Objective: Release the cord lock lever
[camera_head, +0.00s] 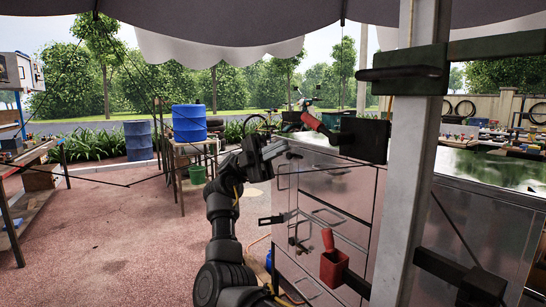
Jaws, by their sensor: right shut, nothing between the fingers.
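The other is a red block with a short upright handle (333,266) lower down, on a black bracket. The fingertips are small and dark. My left gripper is not in view.
A grey metal post (410,180) stands right of centre with a dark bracket (405,72). A metal cabinet with drawer handles (335,215) stands behind it. A blue barrel (189,122) sits on a stand at the back left. Open paving (110,235) lies left of my arm.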

